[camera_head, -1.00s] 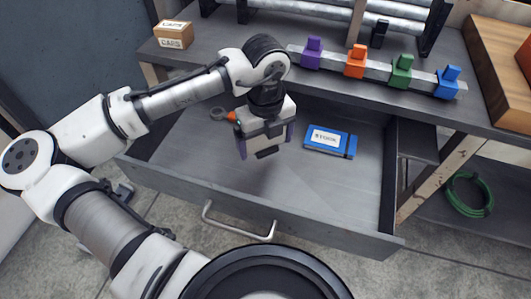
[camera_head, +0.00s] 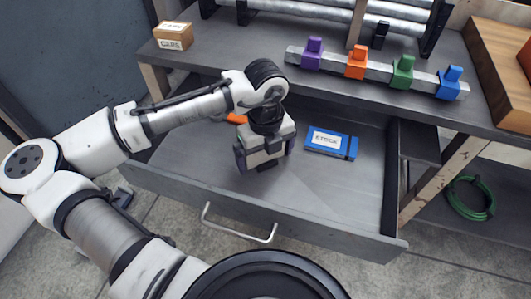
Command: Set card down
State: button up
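A flat blue card-like item (camera_head: 345,147) with a white printed label lies in the open drawer (camera_head: 340,200), toward its back and right of my gripper. My gripper (camera_head: 266,158) hangs over the drawer, pointing down and apart from the blue item. Its two fingers stand wide at either side of the gripper body, and I see no card between them. The gripper's underside is partly hidden, and I cannot tell its height above the drawer floor.
An orange-ended tool (camera_head: 236,118) lies behind my gripper, partly hidden. On the bench above are a rail (camera_head: 378,69) with purple, orange, green and blue clamps, and a small cardboard box (camera_head: 173,36). The drawer's right and front floor is clear. A green hose coil (camera_head: 469,198) lies on a lower shelf.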

jog(key=shift+r, duration=0.1)
notch_tip(320, 180, up, 12)
jog(key=p, duration=0.2)
jog(key=shift+r+p, duration=0.1)
jog(key=shift+p, duration=0.3)
